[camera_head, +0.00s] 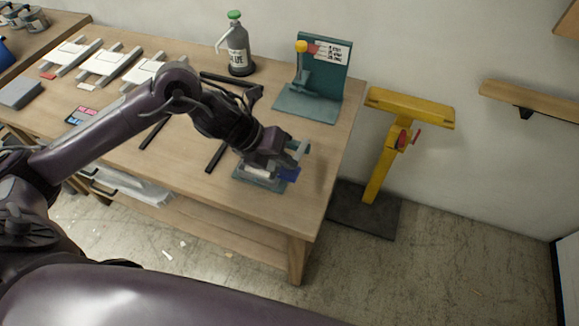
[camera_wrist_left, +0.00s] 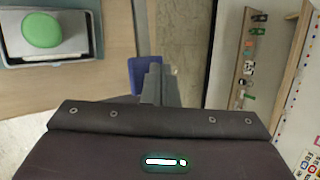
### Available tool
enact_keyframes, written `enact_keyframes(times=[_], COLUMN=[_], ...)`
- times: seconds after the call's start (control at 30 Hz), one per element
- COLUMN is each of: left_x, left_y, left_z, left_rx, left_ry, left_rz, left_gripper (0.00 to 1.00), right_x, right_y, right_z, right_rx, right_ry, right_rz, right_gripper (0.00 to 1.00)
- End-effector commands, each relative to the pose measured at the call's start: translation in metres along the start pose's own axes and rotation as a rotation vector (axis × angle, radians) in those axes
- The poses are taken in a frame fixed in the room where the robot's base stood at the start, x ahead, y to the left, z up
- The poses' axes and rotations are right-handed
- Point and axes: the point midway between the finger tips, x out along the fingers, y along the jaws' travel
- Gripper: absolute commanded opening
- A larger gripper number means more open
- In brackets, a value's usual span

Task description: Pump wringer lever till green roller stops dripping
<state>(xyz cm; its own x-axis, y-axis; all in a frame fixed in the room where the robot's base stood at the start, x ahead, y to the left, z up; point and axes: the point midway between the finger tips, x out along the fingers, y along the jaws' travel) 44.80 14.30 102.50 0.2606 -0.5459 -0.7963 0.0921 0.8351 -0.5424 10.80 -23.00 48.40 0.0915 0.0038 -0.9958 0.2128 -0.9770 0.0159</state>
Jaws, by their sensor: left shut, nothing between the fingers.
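My left gripper (camera_head: 298,158) is shut and empty above the right front part of the workbench. In the left wrist view its closed fingers (camera_wrist_left: 157,84) are beside a blue part (camera_wrist_left: 146,72), which also shows below the gripper in the head view (camera_head: 289,174); I cannot tell whether they touch. A small teal-edged device (camera_head: 262,185) lies under the gripper, partly hidden. In the left wrist view a rounded green piece (camera_wrist_left: 42,30), possibly the green roller, sits on it. I cannot identify the wringer lever for certain, and no drips are visible. My right gripper is out of view.
A teal stand (camera_head: 322,108) with a yellow knob (camera_head: 301,46) and a sign is at the bench's back right. A grey bottle (camera_head: 238,52) with a green cap stands behind. A yellow post (camera_head: 384,150) stands right of the bench. White frames (camera_head: 104,62) lie at left.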

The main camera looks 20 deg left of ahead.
Motion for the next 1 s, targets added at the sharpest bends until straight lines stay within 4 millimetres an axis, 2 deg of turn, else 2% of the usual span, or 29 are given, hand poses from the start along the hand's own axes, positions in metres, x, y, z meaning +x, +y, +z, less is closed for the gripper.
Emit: enact_keyframes(times=[1.0], left_x=[0.009], left_y=[0.007], left_z=[-0.007], left_rx=[0.0], left_ry=[0.001], left_rz=[0.0], left_gripper=[0.0], right_x=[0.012], right_y=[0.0], right_z=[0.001], right_rx=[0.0], right_ry=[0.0], right_rz=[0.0], right_gripper=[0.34])
